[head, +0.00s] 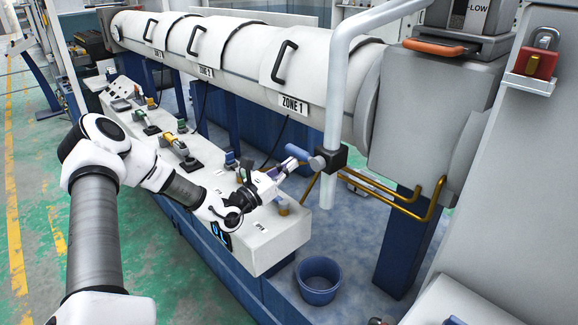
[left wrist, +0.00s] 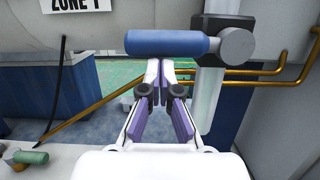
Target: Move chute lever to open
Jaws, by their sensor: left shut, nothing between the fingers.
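A lever with a blue cylindrical grip (head: 297,152) and a grey round hub (head: 318,163) sits on a black block on the upright white pipe. In the left wrist view the blue grip (left wrist: 168,43) lies horizontal across the top centre, with the hub (left wrist: 238,47) at its right end. My left gripper (head: 290,166) is shut and empty. Its fingertips (left wrist: 165,66) show just below the blue grip in the left wrist view; I cannot tell whether they touch it. My right gripper is not in view.
The white pipe (head: 334,105) stands beside the large barrel (head: 240,50). Brass pipes (head: 395,195) run right of the lever. A white control console (head: 270,235) with small levers lies under my left arm. A blue bucket (head: 318,278) stands on the floor.

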